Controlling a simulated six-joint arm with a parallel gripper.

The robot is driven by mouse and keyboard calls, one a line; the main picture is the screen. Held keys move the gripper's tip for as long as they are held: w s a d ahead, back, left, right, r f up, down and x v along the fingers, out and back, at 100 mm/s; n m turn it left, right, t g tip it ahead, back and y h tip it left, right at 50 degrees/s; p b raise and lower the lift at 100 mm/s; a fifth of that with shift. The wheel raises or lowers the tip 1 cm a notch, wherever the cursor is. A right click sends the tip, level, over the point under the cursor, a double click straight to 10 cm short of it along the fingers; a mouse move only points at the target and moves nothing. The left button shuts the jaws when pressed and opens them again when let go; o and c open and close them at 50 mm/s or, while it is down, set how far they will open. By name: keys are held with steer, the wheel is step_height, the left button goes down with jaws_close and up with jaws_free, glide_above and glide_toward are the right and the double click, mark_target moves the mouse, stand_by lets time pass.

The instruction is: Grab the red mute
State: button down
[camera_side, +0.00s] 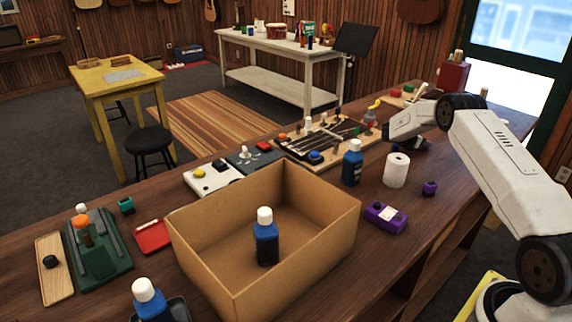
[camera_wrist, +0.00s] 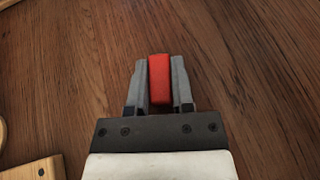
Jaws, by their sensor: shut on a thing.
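The red mute (camera_wrist: 159,85) is a small red block in the middle of the wrist view. My gripper (camera_wrist: 158,62) is shut on it, with one grey finger along each side. Brown wood tabletop shows behind and around it. In the side view my gripper is low over the far right part of the bench, behind the blue bottle and the white roll. The held mute cannot be made out there, and I cannot tell whether it touches the wood.
An open cardboard box (camera_side: 205,268) holds a blue bottle (camera_side: 266,242). A blue bottle (camera_side: 352,165), a white roll (camera_side: 396,170) and purple items (camera_side: 385,217) stand between the box and my arm. A wooden block (camera_wrist: 38,170) is at the wrist view's lower left.

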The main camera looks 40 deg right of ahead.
steer(key=shift+r, duration=1.55)
steer(key=shift+s+a+r, duration=0.2)
steer(key=shift+s+r, duration=0.05)
steer(key=shift+r, duration=0.05)
steer(key=s+a+r, duration=0.9)
steer(key=s, duration=0.1)
